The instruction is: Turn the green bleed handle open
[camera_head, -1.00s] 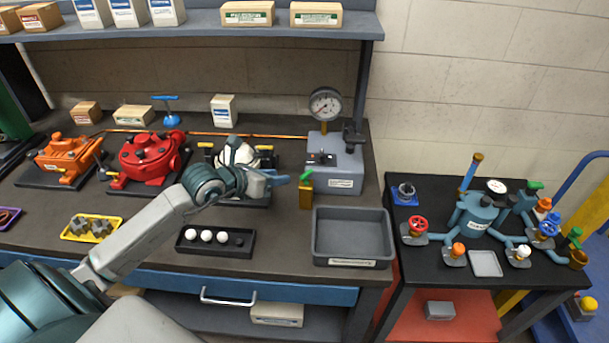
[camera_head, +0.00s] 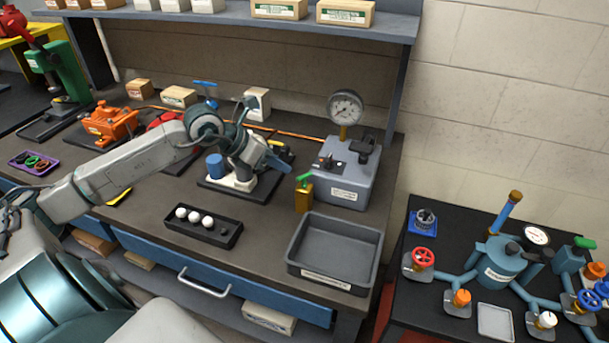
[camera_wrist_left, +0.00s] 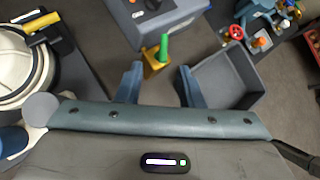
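A green bleed handle (camera_head: 304,180) sits on top of a small brass valve block (camera_head: 303,199), beside the grey gauge box. In the left wrist view the green handle (camera_wrist_left: 164,47) stands up from the brass block (camera_wrist_left: 155,67), ahead of and roughly between my blue fingertips. My left gripper (camera_head: 279,158) is to the left of the handle in the head view, with a gap between. In the left wrist view my left gripper (camera_wrist_left: 158,84) is open with nothing between its fingers. My right gripper is not in view.
The grey gauge box (camera_head: 345,182) with a pressure gauge (camera_head: 345,107) stands behind the valve. An empty grey tray (camera_head: 335,255) lies in front. A black holder (camera_head: 202,226) with white balls is to the left. A second table (camera_head: 450,241) carries a blue manifold.

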